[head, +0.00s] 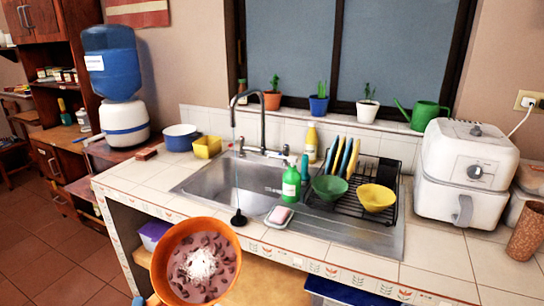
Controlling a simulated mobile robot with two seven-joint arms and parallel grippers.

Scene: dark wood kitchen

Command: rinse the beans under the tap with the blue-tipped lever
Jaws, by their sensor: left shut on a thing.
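The orange bowl (236,258) is in front of the counter at the lower left of the head view. It holds dark beans (182,275) with a pale, foamy patch in the middle. My left gripper (146,300) barely shows at the bottom edge, shut on the bowl's left side; its fingertips are mostly hidden. The tall curved metal tap (263,112) rises behind the metal sink (224,181), to the right of and beyond the bowl. Small levers flank the tap's foot, but I cannot tell which has a blue tip. My right gripper is not in view.
A green bottle (291,185), a soap dish (279,217) and a black plunger-like thing (238,219) stand along the sink's front and right. A dish rack (391,212) holds bowls and plates. A white air fryer (462,165) stands right. The counter's front left is clear.

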